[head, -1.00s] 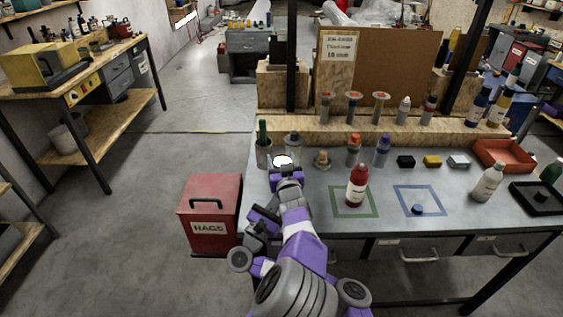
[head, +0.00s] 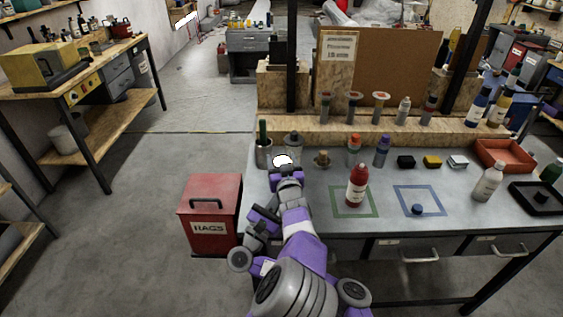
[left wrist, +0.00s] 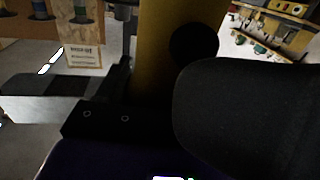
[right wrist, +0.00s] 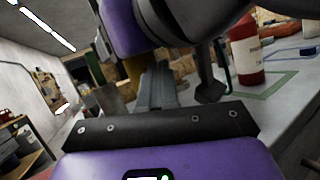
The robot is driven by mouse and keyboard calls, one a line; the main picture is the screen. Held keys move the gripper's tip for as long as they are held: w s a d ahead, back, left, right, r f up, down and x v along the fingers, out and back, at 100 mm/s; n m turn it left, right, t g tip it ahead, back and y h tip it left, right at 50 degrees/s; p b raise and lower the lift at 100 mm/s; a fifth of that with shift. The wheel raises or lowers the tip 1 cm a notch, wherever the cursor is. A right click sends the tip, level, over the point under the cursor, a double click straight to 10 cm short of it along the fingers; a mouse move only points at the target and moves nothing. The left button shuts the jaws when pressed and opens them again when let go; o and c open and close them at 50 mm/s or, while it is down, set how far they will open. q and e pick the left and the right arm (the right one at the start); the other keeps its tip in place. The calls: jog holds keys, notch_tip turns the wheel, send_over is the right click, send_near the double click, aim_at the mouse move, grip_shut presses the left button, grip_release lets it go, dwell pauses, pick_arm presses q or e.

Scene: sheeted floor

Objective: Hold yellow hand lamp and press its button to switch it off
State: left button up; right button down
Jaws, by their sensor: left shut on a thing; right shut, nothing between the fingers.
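My left gripper (left wrist: 150,85) is shut on the yellow hand lamp (left wrist: 160,45). In the left wrist view the lamp's yellow body stands between the dark fingers, with a round black button (left wrist: 194,45) on its side. In the head view my left gripper (head: 287,175) is over the table's left end; a bright white patch (head: 282,160) shows just beyond it, seemingly the lamp's lit end. The rest of the lamp is hidden there. My right gripper (left wrist: 125,60) cannot be told apart surely in that view; in the right wrist view its grey fingers (right wrist: 157,75) are shut and empty, near a small yellow patch.
The grey table (head: 300,210) holds a red bottle (head: 356,186) in a green square and a blue cap (head: 417,209) in a blue square. A red box (head: 209,215) marked RAGS stands left of the table. Jars and bottles line the back.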

jog(key=shift+w, duration=0.2)
dwell(0.5)
jog(key=shift+w, duration=0.35)
dwell(0.4)
jog(key=shift+s, duration=0.55)
jog(key=s, duration=0.6)
dwell(0.3)
jog(key=shift+a, duration=0.1)
